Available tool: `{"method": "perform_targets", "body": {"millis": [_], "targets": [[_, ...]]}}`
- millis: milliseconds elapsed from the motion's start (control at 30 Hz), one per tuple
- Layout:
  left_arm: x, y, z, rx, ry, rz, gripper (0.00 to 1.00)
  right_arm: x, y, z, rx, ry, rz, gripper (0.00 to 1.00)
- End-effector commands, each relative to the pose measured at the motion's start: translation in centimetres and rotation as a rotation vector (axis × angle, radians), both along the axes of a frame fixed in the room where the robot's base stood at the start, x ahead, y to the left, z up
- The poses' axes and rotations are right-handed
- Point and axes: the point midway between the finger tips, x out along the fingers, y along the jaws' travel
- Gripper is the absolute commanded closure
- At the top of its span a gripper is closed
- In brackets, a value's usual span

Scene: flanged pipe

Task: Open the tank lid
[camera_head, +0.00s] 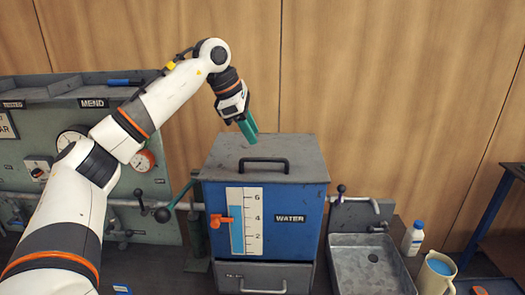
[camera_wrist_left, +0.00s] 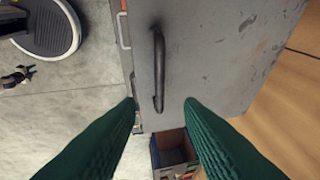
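The blue water tank (camera_head: 292,200) has a grey lid (camera_head: 305,155) lying shut on top. The lid bears a black bar handle (camera_head: 263,160) near its front edge. My left gripper (camera_head: 248,129) is above the lid, behind the handle in the head view. Its green fingers point down. In the left wrist view the fingers (camera_wrist_left: 160,102) are spread apart with nothing between them. The handle (camera_wrist_left: 159,70) stands upright in that picture on the grey lid (camera_wrist_left: 220,50), just ahead of the fingertips and apart from them. My right gripper is not in view.
A water gauge (camera_head: 244,221) with an orange pointer is on the tank's front. A drawer (camera_head: 262,277) sits below. On the right are a sink (camera_head: 372,265), a white bottle (camera_head: 412,238) and a jug (camera_head: 436,272). A gauge panel (camera_head: 115,180) stands on the left.

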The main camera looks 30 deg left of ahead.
Motion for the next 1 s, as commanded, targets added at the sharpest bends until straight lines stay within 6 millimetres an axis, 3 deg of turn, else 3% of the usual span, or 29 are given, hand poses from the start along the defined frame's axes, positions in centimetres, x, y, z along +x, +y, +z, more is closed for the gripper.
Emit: {"method": "perform_targets", "body": {"millis": [200, 400, 800, 1000], "targets": [[1.5, -1.0, -3.9, 0.000, 0.003, -0.001, 0.66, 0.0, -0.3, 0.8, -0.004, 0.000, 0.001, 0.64], [2.4, -1.7, -6.1, -0.003, 0.001, -0.001, 0.66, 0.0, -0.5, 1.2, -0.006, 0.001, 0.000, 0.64], [2.7, -1.8, -6.8, -0.003, -0.002, -0.001, 0.66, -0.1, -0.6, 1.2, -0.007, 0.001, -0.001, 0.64], [2.7, -1.8, -6.8, -0.003, -0.002, -0.001, 0.98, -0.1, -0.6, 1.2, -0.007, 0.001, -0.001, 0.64]]}}
